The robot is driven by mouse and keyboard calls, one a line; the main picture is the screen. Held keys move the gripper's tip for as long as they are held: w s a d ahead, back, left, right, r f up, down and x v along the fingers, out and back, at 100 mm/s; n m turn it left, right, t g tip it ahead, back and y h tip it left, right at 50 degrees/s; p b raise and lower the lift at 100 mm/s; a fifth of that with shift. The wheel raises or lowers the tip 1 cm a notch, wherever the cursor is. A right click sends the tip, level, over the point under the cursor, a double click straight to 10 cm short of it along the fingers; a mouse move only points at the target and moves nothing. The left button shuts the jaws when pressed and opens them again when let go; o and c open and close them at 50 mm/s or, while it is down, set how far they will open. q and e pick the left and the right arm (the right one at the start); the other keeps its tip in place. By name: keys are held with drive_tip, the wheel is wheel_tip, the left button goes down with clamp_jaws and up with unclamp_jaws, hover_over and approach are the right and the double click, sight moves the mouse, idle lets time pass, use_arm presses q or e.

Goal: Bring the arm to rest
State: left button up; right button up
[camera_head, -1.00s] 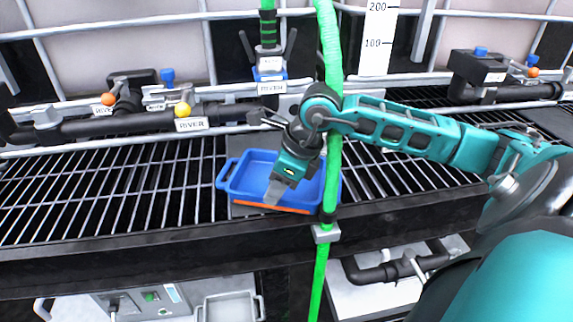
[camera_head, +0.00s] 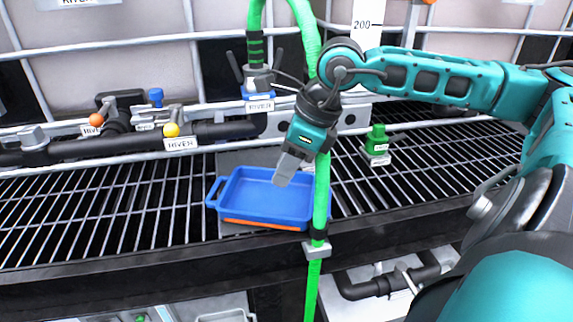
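My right arm comes in from the right, in teal and black. My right gripper (camera_head: 284,172) hangs above the right part of a blue tray (camera_head: 232,208), pointing down and left. Its grey fingers show as one narrow block seen from the side, so I cannot tell whether they are apart. I see nothing held in it. The green hose (camera_head: 322,190) runs down just right of the gripper; I cannot tell whether they touch. My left gripper is not in view.
The blue tray sits on a black grating (camera_head: 110,200) with a front beam. Black pipes with an orange-knobbed and a yellow-knobbed valve (camera_head: 171,130) run along the left. A green fitting (camera_head: 377,140) stands on the grating to the right. A grey tray (camera_head: 225,316) shows low down.

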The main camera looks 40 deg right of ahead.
idle(0.3)
